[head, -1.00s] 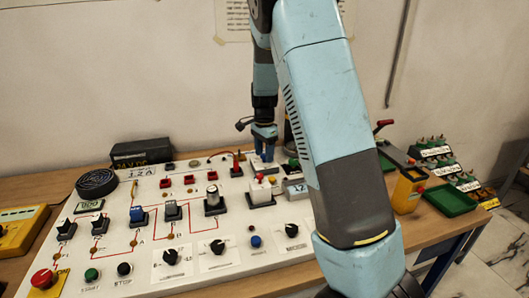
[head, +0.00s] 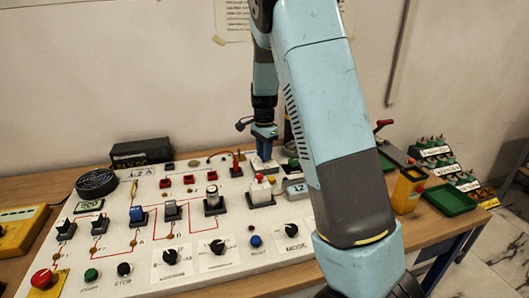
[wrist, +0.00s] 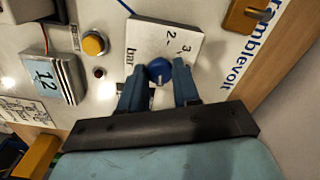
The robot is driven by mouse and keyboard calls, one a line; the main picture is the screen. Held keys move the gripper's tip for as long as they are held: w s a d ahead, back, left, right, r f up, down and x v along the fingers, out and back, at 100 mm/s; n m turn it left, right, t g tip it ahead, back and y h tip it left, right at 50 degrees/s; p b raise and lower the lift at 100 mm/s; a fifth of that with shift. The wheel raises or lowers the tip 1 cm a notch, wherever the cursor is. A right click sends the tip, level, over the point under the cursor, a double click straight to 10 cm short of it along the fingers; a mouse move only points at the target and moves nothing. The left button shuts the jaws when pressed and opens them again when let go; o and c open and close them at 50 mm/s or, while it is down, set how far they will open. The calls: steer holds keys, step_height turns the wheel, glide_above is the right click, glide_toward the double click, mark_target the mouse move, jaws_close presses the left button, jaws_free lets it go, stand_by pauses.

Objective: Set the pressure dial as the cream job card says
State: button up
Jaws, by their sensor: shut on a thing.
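The pressure dial is a blue round knob (wrist: 160,71) on a white scale plate (wrist: 178,42) marked "bar", with the figures 2 and 3 showing. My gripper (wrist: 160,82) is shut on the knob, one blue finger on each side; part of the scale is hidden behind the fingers. In the head view my gripper (head: 264,150) points down at the back right of the white panel (head: 130,190), and the dial itself is hidden there. A cream sheet (head: 232,22) is taped to the wall, cut off by the top edge and partly behind my arm; its writing is too small to read.
A grey box labelled 12 (head: 296,188) and a yellow round button (wrist: 94,43) are near the dial. Black knobs and switches cover the panel.

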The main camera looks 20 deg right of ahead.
steer(key=n, duration=0.4)
steer(key=shift+n, duration=1.7)
steer(key=o, duration=1.1)
steer(key=shift+c, duration=0.2)
step_height(320, 180, up, 14)
steer(key=shift+f, duration=0.15)
